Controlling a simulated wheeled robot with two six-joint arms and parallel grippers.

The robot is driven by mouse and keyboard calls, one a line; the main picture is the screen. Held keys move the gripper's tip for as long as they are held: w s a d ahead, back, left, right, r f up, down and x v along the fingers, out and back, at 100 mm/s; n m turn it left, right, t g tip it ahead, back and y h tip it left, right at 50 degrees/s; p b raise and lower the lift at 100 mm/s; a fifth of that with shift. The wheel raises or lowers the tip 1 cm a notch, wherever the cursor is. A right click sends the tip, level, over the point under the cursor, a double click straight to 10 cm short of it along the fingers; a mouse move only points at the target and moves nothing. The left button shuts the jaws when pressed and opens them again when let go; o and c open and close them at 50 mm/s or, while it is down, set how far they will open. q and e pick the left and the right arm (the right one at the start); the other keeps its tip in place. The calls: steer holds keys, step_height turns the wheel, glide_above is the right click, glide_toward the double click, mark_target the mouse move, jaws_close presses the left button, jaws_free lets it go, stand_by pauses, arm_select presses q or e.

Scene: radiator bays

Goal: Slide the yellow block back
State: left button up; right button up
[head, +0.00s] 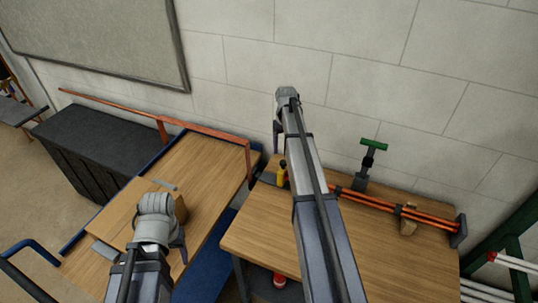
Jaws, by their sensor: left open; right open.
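A small yellow piece (282,177) with a dark top stands at the back left corner of the right wooden bench (262,228), just left of my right arm. It is small and partly shaded, so I cannot tell whether it is the yellow block. My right gripper (278,132) is raised against the wall, open, above and apart from the yellow piece; its fingers are mostly hidden. My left gripper (180,242) is open over the left wooden surface (207,160), its fingers largely hidden by its own wrist. A brown block (181,208) shows beside that wrist.
Orange rails (380,206) run along the right bench's back, with a wooden block (408,220) across them and a green-handled tool (368,160) behind. An orange bar (195,128) crosses the left surface's back. The right bench's front is clear.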

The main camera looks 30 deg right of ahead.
mark_target(283, 161)
steer(key=shift+s, duration=0.1)
step_height(283, 161, down, 8)
steer(key=b, duration=0.8)
steer(key=shift+r, duration=0.1)
steer(key=shift+r, duration=0.1)
jaws_close()
stand_by(1.1)
